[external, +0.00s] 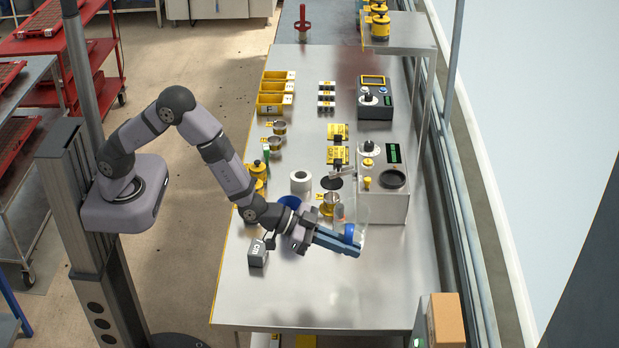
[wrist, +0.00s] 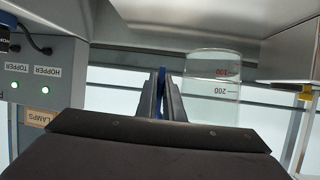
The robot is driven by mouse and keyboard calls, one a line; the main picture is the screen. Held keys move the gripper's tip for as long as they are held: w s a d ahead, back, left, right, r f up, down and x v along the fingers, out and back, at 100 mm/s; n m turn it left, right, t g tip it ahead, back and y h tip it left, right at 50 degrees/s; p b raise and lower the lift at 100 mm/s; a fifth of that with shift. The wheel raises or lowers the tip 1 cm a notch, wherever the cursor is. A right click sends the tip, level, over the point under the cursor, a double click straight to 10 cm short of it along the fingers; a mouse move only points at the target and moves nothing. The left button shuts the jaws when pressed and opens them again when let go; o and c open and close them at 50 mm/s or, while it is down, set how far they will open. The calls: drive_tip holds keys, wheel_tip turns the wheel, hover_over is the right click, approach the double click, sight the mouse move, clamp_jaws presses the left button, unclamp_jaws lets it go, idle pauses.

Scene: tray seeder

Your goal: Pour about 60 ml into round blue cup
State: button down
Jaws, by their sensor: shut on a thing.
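My gripper (external: 352,246) is shut on the blue handle (wrist: 161,80) of a clear measuring jug, held over the front part of the steel bench. The jug's clear body (wrist: 213,85) shows right of the fingers in the wrist view, with red and dark volume marks. It is faint in the external view (external: 362,212). I cannot tell its fill level or exact tilt. A round blue cup (external: 290,201) stands on the bench, left of and behind my gripper, near my forearm. Its inside is too small to read.
A brass-coloured pot (external: 328,204) and a white roll (external: 300,180) stand near the cup. A grey box (external: 258,252) sits at the left edge. A machine with a dark round plate (external: 392,178) stands at right. The bench front (external: 310,300) is clear.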

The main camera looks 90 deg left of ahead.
sight(362, 241)
drive_tip(key=w+a+n+y, duration=0.1)
drive_tip(key=y, duration=0.1)
drive_tip(key=w+a+n+y, duration=0.2)
drive_tip(key=w+a+f+n+y, duration=0.1)
drive_tip(key=shift+w+a+n+y, duration=0.15)
drive_tip(key=shift+w+n+y, duration=0.15)
drive_tip(key=shift+y, duration=0.1)
drive_tip(key=a+f+n+g+y, duration=0.1)
drive_tip(key=f+n+y, duration=0.1)
drive_tip(key=shift+s+a+f+g+y, duration=0.35)
drive_tip(key=shift+s+a+g+y, duration=0.05)
drive_tip(key=s+f+n, duration=0.1)
drive_tip(key=s+f+n+g+y, duration=0.1)
drive_tip(key=f, duration=0.1)
drive_tip(key=s+a+f+n+y, duration=0.1)
drive_tip(key=shift+f+g, duration=0.2)
drive_tip(key=shift+g, duration=0.2)
drive_tip(key=shift+s+f+n+g+y, duration=0.3)
drive_tip(key=shift+s+f+y, duration=0.1)
drive_tip(key=shift+f+y, duration=0.15)
